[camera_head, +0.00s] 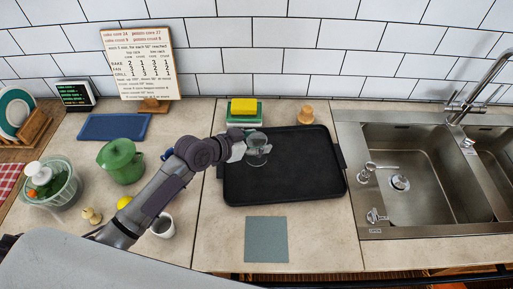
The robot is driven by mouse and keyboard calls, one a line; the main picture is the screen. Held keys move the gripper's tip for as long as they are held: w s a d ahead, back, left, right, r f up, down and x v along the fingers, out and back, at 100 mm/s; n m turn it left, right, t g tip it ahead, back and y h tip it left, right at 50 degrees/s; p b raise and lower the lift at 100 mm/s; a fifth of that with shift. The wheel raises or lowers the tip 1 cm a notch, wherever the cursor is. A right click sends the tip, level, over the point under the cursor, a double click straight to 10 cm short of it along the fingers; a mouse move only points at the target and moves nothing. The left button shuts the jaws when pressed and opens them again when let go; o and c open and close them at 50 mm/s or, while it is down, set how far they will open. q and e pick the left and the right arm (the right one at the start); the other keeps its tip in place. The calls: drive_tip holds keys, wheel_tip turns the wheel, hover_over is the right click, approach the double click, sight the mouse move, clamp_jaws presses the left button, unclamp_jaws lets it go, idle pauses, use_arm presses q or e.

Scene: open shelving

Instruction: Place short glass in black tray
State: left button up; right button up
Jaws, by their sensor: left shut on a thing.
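The short glass (257,152) is clear and stemmed or narrow below, and shows over the upper left part of the black tray (285,185). My left gripper (245,148) comes in from the left and is shut on the glass. I cannot tell whether the glass touches the tray or hangs just above it. The tray is dark, flat and rectangular with side handles, and otherwise looks empty. My right gripper is not in view.
A yellow sponge (243,106) sits on a stack behind the tray, beside a small wooden object (306,114). A steel sink (420,170) is at the right. A grey cloth (266,240) lies in front.

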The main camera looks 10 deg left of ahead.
use_arm(q)
wheel_tip(320, 180, down, 3)
drive_tip(key=shift+f+p, duration=0.1)
drive_tip(key=shift+p, duration=0.3)
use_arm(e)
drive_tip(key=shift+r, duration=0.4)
use_arm(q)
drive_tip(key=shift+a+f, duration=0.1)
drive_tip(key=shift+f, duration=0.25)
drive_tip(key=shift+f, duration=0.15)
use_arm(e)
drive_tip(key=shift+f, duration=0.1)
use_arm(q)
drive_tip(key=o, duration=1.3)
